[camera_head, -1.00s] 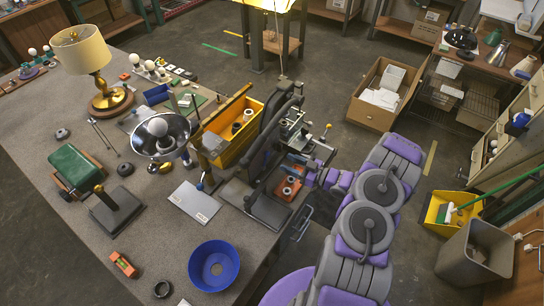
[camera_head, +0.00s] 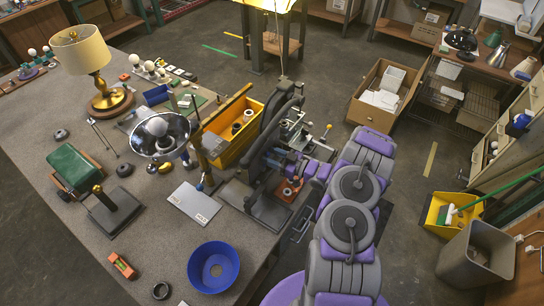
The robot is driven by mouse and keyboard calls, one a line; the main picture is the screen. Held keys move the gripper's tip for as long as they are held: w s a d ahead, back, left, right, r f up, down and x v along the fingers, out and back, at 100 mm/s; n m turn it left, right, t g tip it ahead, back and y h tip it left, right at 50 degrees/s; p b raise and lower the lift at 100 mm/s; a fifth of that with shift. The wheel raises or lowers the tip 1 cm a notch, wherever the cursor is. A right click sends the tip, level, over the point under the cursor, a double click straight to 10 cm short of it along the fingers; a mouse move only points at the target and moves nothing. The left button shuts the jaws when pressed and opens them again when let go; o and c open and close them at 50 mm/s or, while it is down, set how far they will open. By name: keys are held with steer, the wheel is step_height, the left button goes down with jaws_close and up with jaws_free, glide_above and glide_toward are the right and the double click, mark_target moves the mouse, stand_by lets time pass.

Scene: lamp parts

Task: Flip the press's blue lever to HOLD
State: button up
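The press (camera_head: 283,112) stands at the table's right edge, with a dark upright frame, a long curved arm and a flat dark base (camera_head: 262,208). A small upright blue piece (camera_head: 204,183) stands left of the base; it may be the blue lever, but its setting is too small to read. My purple and grey arm reaches in from the lower right. My gripper (camera_head: 277,160) is at the press's frame, above an orange-red part (camera_head: 290,189), and to the right of the blue piece, apart from it. Its fingers are largely hidden by the frame.
A white card (camera_head: 195,203) lies left of the press. A yellow bin (camera_head: 226,135) stands behind it, with a round mirror-like lamp shade (camera_head: 160,134) farther left. A blue bowl (camera_head: 213,268) is in front.

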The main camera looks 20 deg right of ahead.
mark_target(255, 163)
steer(key=shift+d, duration=0.25)
steer(key=c, duration=0.4)
steer(key=shift+a, duration=0.1)
jaws_close()
steer(key=shift+r, duration=0.15)
steer(key=shift+s+a+r+n+p, duration=0.2)
steer(key=shift+n+p, duration=0.1)
steer(key=shift+n, duration=0.2)
steer(key=shift+s+a+r+n+p, duration=0.15)
steer(key=shift+n+p, duration=0.15)
steer(key=shift+n, duration=0.2)
steer(key=n, duration=0.1)
steer(key=a+n, duration=0.1)
steer(key=shift+s+a+n+h, duration=0.15)
steer(key=shift+s+n+h, duration=0.15)
steer(key=shift+s+a+f+n+b, duration=0.1)
steer(key=shift+s+a+n+b, duration=0.2)
steer(key=shift+n, duration=0.3)
steer(key=shift+s+a+f+n+b, duration=0.15)
steer(key=shift+a+n+b, duration=0.15)
steer(key=shift+n, duration=0.3)
steer(key=a+n+b, duration=0.1)
steer(key=b, duration=0.1)
steer(key=s+n+b, duration=0.1)
steer(key=n, duration=0.1)
steer(key=shift+s+a+f+n+h+b, duration=0.1)
steer(key=shift+a+f+n+h+b, duration=0.05)
steer(key=shift+a+n+h+b, duration=0.2)
steer(key=shift+a, duration=0.1)
